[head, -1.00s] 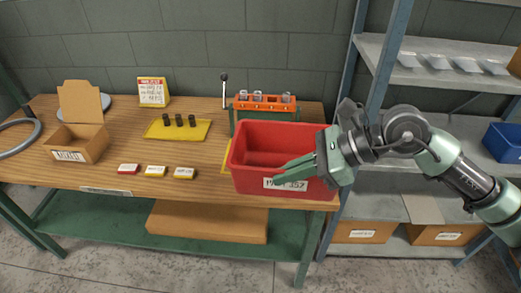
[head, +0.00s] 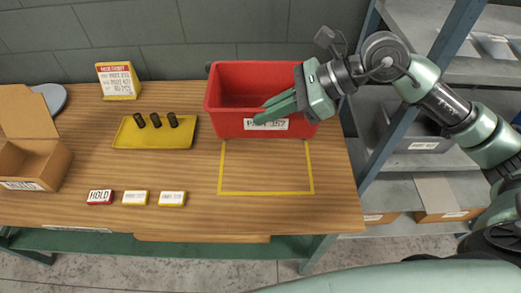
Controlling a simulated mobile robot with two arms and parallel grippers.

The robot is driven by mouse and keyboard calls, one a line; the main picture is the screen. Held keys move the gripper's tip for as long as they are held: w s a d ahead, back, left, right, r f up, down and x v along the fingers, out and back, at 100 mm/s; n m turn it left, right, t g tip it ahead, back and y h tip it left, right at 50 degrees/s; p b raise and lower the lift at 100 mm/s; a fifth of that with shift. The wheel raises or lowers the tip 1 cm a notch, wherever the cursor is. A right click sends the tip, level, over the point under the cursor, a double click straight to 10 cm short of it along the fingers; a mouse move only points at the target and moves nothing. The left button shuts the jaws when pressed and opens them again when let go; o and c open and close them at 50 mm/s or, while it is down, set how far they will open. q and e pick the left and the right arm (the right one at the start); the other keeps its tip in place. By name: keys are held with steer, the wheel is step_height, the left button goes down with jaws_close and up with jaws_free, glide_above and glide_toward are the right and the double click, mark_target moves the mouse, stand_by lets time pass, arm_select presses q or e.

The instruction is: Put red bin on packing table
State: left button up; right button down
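The red bin (head: 228,121) is upright with an empty-looking inside and a white label on its front. In the head view it appears just beyond a yellow square outline (head: 266,193) on the wooden packing table (head: 205,215). I cannot tell whether its base touches the table or hangs above it. My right gripper (head: 281,107) reaches in from the right, its green fingers at the bin's front right wall, closed on it. One finger shows outside the wall; the other is hard to make out. My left gripper is not in view.
A yellow tray (head: 122,143) with dark cylinders, a HOLD block (head: 100,197), two yellow-edged blocks, an open cardboard box (head: 50,170) and a sign (head: 117,83) stand left. Inside the yellow outline is clear. A metal shelf rack (head: 395,110) stands close on the right.

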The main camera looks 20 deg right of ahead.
steer(key=f+p, duration=0.1)
steer(key=f, duration=0.5)
steer(key=f+p, duration=0.2)
steer(key=f, duration=0.4)
steer(key=s+f+p, duration=0.1)
steer(key=f, duration=0.5)
steer(key=shift+f, duration=0.55)
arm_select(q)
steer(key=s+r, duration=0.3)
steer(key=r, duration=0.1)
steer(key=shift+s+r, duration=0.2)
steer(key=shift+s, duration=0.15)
arm_select(e)
steer(key=shift+f, duration=0.1)
steer(key=c, duration=1.6)
jaws_free()
steer(key=shift+c, duration=0.2)
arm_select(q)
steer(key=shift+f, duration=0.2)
